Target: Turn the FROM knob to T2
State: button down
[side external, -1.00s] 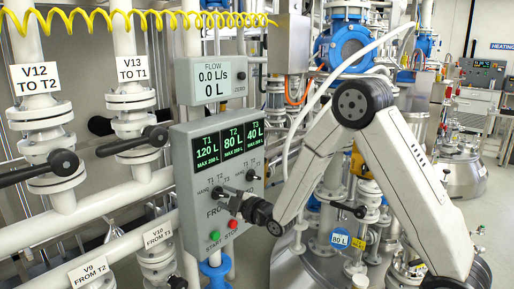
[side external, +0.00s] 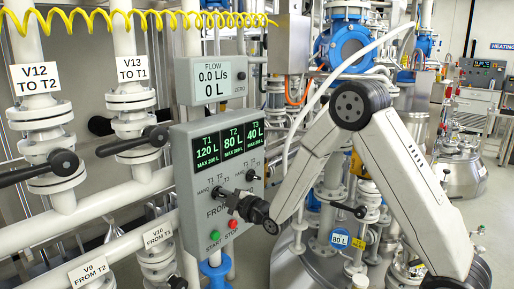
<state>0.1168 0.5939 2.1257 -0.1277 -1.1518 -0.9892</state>
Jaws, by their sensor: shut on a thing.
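The grey control box (side external: 182,160) stands left of centre, with a display reading T1 120 L, T2 80 L and T3 40 L. Two black selector knobs sit below it. The FROM knob (side external: 219,192) is the left one, above the FROM label. The other knob (side external: 252,175) is at the right and is free. I cannot tell which mark the knob points to.
A green START button (side external: 214,236) and a red STOP button (side external: 233,224) sit just below my gripper. The flow meter (side external: 211,80) above reads 0.0 L/s and 0 L. Valves with black handles (side external: 40,167) and white pipes stand at the left.

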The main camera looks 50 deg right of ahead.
jog(key=shift+m, duration=0.4)
jog(key=m, duration=1.1)
jog(key=shift+m, duration=2)
jog(key=c, duration=0.6)
grip_release()
jog(key=shift+c, duration=0.2)
